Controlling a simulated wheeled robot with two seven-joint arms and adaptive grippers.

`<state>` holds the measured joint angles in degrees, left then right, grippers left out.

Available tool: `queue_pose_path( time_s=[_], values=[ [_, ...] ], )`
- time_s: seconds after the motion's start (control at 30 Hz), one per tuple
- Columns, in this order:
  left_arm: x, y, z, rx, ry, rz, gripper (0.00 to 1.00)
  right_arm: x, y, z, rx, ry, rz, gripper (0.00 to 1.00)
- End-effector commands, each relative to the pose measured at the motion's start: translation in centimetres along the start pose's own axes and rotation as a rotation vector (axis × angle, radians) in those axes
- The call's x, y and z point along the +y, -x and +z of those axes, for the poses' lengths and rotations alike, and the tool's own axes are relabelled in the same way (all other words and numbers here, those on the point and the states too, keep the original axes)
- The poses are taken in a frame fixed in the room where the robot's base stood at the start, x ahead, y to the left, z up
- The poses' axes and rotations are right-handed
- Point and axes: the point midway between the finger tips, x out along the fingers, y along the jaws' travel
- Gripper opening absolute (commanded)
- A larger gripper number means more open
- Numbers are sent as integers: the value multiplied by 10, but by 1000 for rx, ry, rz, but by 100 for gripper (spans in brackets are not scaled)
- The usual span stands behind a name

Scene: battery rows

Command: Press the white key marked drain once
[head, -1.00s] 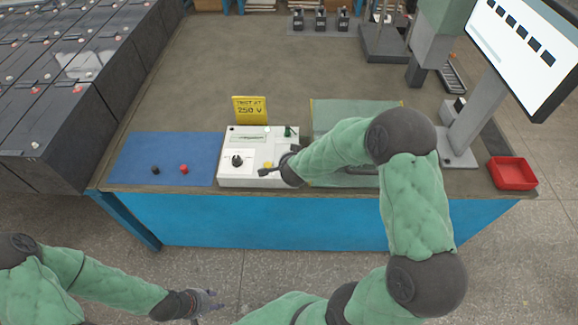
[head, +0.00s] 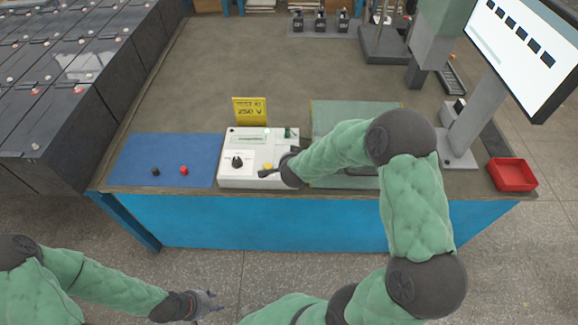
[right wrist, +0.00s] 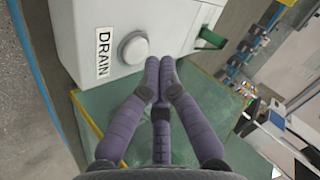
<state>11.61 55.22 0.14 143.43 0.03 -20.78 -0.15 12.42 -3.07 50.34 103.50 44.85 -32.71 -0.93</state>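The white tester box (head: 227,167) stands on the bench, with a black knob (head: 237,162) and a yellow button (head: 268,166) on top. In the right wrist view, the round white key (right wrist: 133,47) is on the side of the box, beside the label DRAIN (right wrist: 103,53). My right gripper (right wrist: 159,68) is shut and empty, its fingertips together just beside the key; I cannot tell whether they touch it. In the head view, the right gripper (head: 272,172) is at the box's front right and the key is hidden. My left gripper (head: 212,301) is open and empty, in front of the bench.
A yellow sign reading 250 V (head: 250,111) stands behind the box. A blue mat (head: 135,160) with a black and a red terminal lies left; a green mat (head: 350,107) lies right. A red tray (head: 513,174) and a monitor stand (head: 468,128) are further right. Black batteries (head: 60,110) stand left.

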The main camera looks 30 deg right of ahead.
Motion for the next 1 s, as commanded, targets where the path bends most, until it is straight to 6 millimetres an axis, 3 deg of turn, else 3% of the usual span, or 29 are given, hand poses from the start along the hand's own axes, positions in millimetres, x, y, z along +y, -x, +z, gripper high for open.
queue_pose_path(
  time_s=[1.0],
  values=[
    [-2,-6,0,0,0,0,40,5,-7,5,0,0,0,0]
  ],
)
